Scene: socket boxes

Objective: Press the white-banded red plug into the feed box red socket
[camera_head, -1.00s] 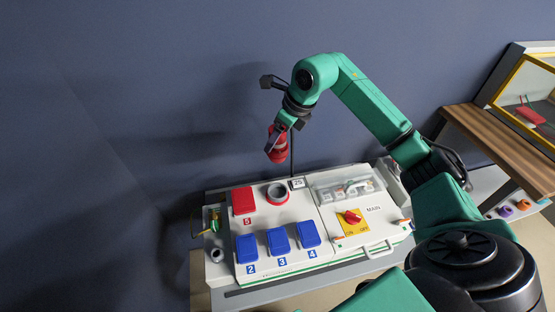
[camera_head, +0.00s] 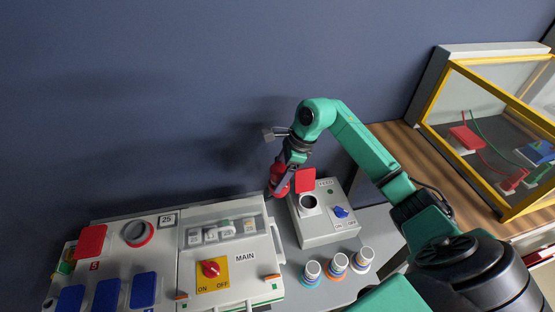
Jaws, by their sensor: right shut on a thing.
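My right gripper (camera_head: 289,160) is shut on a red plug (camera_head: 278,180), which hangs tilted below the fingers. A white band on it is too small to make out. The feed box (camera_head: 328,226) is a small pale box right of the main panel. Its red socket (camera_head: 308,204) shows a round dark opening with a pale rim, and its red lid (camera_head: 305,180) stands open behind it. The plug is at the left of the socket, apart from its opening; its height above the box is hard to tell. My left gripper is not in view.
The main panel (camera_head: 232,270) fills the lower left, with a red-yellow switch (camera_head: 211,269), blue lids and a red-ringed socket (camera_head: 138,233). Three ringed cylinders (camera_head: 338,264) stand in front of the feed box. A yellow-framed case (camera_head: 478,110) stands at the right on a wooden top.

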